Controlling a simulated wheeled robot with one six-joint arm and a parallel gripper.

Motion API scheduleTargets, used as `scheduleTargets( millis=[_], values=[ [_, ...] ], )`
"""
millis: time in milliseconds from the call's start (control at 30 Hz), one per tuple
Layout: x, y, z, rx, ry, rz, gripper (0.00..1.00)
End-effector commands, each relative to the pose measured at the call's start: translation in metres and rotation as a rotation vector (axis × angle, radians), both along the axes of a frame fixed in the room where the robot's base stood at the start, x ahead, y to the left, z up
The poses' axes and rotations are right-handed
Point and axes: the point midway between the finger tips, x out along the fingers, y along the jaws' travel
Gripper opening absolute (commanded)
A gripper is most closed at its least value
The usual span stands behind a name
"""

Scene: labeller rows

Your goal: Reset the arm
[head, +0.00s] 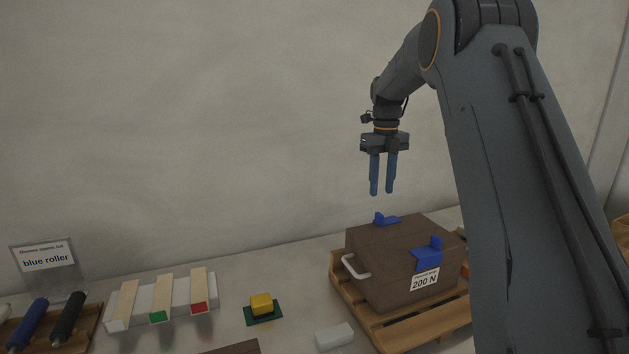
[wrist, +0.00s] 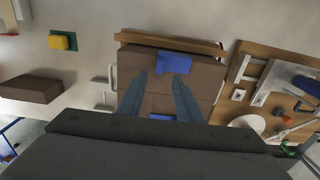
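My gripper (head: 382,192) hangs from my arm with its blue fingers pointing down, above the brown box in the head view. The two fingers are apart, with a gap between them and nothing held. In the wrist view my gripper (wrist: 166,76) also shows its fingers spread over the box. The brown box (head: 385,265) sits on a wooden pallet (head: 430,322). It has blue brackets on top, a pale handle on its left side and a "200 N" label. The box shows in the wrist view too (wrist: 135,62).
A yellow block (head: 262,303) sits on a green pad left of the pallet. Farther left are wooden strips (head: 160,300) with coloured ends, rollers (head: 68,318) and a "blue roller" sign (head: 46,258). A white block (head: 334,336) lies near the front. The wall stands behind.

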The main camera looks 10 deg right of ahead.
Motion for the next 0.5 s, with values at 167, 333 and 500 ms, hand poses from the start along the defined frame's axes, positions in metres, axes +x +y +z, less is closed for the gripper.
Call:
scheduleTargets(
  millis=[167,333,500],
  values=[
    [-0.015,0.014,-0.008,0.002,-0.006,0.197,0.32],
    [-0.049,0.04,-0.024,-0.001,-0.02,0.595,0.32],
    [-0.09,0.065,-0.044,-0.011,-0.034,1.019,0.32]
  ],
)
